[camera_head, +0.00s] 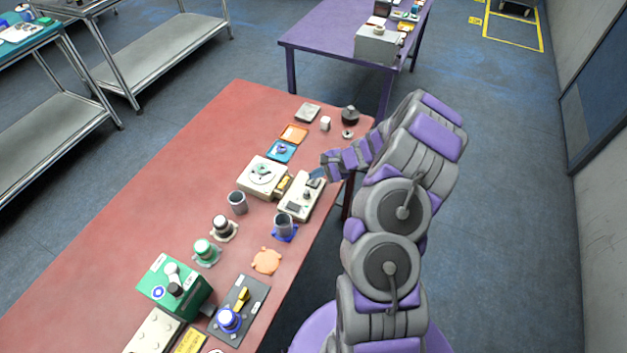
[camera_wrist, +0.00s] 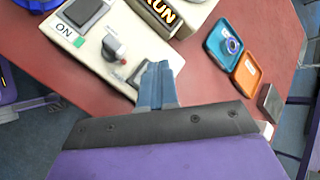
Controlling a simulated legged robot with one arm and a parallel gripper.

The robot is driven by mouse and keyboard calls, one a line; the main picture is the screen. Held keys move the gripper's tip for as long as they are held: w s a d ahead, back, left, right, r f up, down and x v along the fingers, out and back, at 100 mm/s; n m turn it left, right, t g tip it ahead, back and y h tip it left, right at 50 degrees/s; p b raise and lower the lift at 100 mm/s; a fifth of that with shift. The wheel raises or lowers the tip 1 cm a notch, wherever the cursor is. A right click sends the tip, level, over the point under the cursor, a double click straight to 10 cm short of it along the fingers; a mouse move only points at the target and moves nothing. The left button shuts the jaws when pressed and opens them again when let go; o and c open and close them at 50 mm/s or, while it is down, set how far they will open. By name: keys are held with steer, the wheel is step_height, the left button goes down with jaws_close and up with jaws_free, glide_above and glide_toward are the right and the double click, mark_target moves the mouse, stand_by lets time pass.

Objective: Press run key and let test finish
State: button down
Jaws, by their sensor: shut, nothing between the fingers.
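In the head view my gripper (camera_head: 317,174) is at the panel's far end; contact cannot be told.
Blue (camera_head: 281,151) and orange (camera_head: 293,133) trays lie beyond the machine on the red table (camera_head: 130,220). Grey cups (camera_head: 237,203), a green machine (camera_head: 158,284) and a dark plate (camera_head: 252,296) stand nearer. The table's left part is clear.

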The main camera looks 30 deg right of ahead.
mark_target(316, 182)
steer(key=shift+r+p, duration=1.75)
steer(key=shift+r, duration=0.75)
steer(key=s+a+r+n+g+y, duration=0.15)
steer(key=a+r+n, duration=0.35)
steer(key=a+r, duration=0.65)
steer(key=s+a+r+n+g+h, duration=0.1)
steer(key=s+a+r+n+g, duration=0.1)
steer(key=s+a+r+n, duration=0.4)
steer(key=s+a+r+n+g+h, duration=0.1)
steer(key=s+a+r+g, duration=0.3)
steer(key=s, duration=0.5)
steer(key=s+d+r+n+h, duration=0.2)
steer(key=s+h, duration=0.1)
steer(key=s, duration=0.8)
steer(key=s+d+r+n+h, duration=0.2)
steer(key=s+n+h, duration=0.1)
steer(key=s, duration=0.8)
steer(key=shift+s+d, duration=0.25)
